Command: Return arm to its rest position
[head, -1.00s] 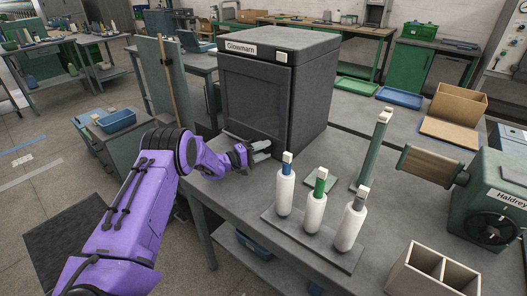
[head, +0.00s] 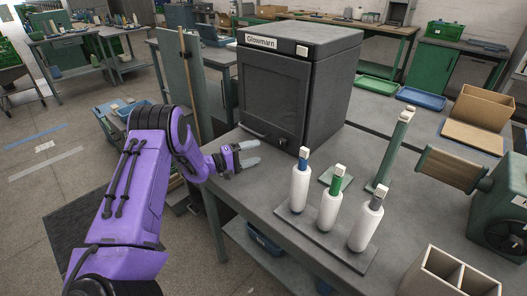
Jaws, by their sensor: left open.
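My left arm is purple and comes in from the left in the head view. Its gripper (head: 248,154) is open and empty, with its grey fingers pointing right. It is by the table's left edge, in front of and left of the dark Glowmarn cabinet (head: 275,93). The cabinet's door looks shut, and a small handle shows low on its front. The gripper is apart from the white cones on the stand. My right gripper is not in view.
Three white cones (head: 330,211) with blue, green and grey tops stand on a flat base (head: 343,253) on the grey table. A green winder (head: 497,208) is at the right. A divided box (head: 447,275) is at the front right. Blue and green trays lie behind.

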